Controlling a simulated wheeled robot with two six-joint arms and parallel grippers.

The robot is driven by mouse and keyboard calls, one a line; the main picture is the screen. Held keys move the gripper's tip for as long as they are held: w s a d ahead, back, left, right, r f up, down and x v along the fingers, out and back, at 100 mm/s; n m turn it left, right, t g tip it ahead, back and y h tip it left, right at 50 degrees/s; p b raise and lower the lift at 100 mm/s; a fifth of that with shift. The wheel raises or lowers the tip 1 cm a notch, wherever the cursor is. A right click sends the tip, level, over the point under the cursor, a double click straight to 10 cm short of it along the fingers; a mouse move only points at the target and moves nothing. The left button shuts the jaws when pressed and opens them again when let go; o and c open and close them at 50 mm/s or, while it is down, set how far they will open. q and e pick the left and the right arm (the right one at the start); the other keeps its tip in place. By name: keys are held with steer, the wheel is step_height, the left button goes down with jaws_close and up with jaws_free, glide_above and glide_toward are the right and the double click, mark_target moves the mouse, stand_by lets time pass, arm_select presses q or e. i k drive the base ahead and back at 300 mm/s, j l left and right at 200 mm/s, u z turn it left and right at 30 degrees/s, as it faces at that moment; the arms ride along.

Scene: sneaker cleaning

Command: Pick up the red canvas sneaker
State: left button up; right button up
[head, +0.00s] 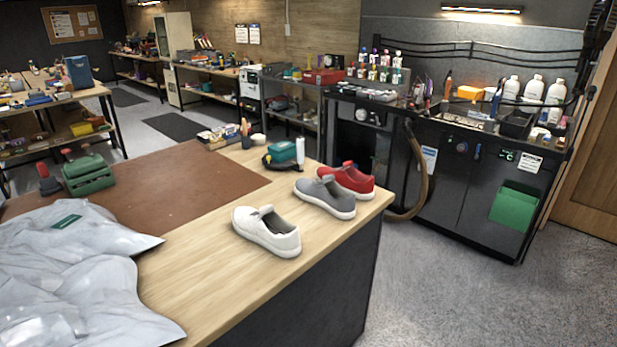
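The red canvas sneaker (347,181) stands upright on the wooden table (212,299), near its far right corner. It has a white sole. A grey sneaker (325,197) stands just in front of it and covers part of its near side. A white sneaker (267,232) stands further to the front left on the same table. Neither of my grippers shows in the head view.
A teal and black device (283,156) lies behind the sneakers. A green case (88,175) stands on the brown mat (150,192). Grey plastic bags (70,265) cover the left front. The tabletop in front of the white sneaker is clear. A dark cabinet (460,180) stands beyond the table.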

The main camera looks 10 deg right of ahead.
mark_target(349, 177)
steer(key=i+l+u, duration=0.1)
steer(key=l, duration=0.3)
steer(key=i+l+u, duration=0.15)
steer(key=l, duration=0.25)
steer(key=i+l+u, duration=0.1)
steer(key=l, duration=0.35)
steer(key=i+l+u, duration=0.15)
steer(key=l, duration=0.3)
steer(key=i+l+u, duration=0.1)
steer(key=l, duration=0.3)
